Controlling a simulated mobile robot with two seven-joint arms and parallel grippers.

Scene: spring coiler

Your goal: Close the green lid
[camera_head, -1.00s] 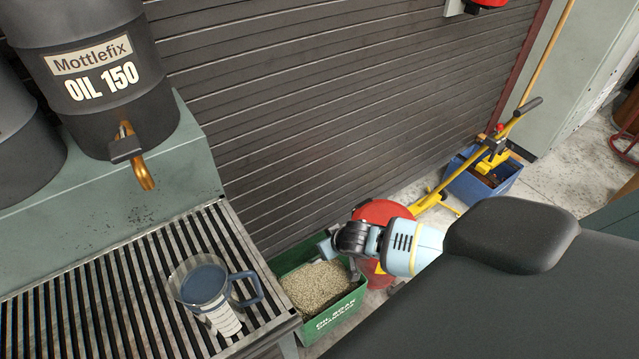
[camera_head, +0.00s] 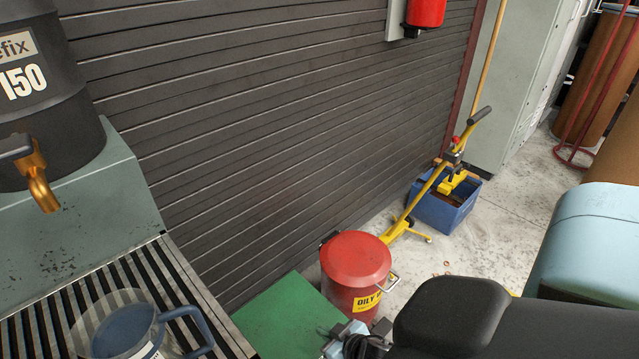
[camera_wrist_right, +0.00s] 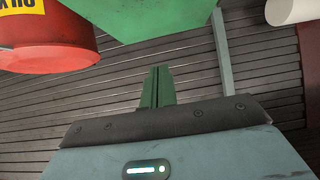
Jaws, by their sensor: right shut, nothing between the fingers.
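The green lid (camera_head: 285,318) shows in the head view as a broad flat green panel at the bottom, left of the red can. It covers the place of the granules, and none show. Its front part is cut off by the frame, so I cannot tell whether it lies fully flush on its box. My right gripper (camera_head: 338,337) is at the right edge of the green panel, partly hidden by my arm. In the right wrist view its fingers (camera_wrist_right: 157,88) are shut and empty, with a green surface (camera_wrist_right: 150,15) beyond them. My left gripper is not in view.
A red oily-waste can (camera_head: 356,268) stands close beside the green panel; it also shows in the wrist view (camera_wrist_right: 40,38). A slatted bench (camera_head: 150,275) with a clear jug (camera_head: 125,330) is at left. A blue bin (camera_head: 447,205) stands farther back. The shutter wall (camera_head: 270,130) is behind.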

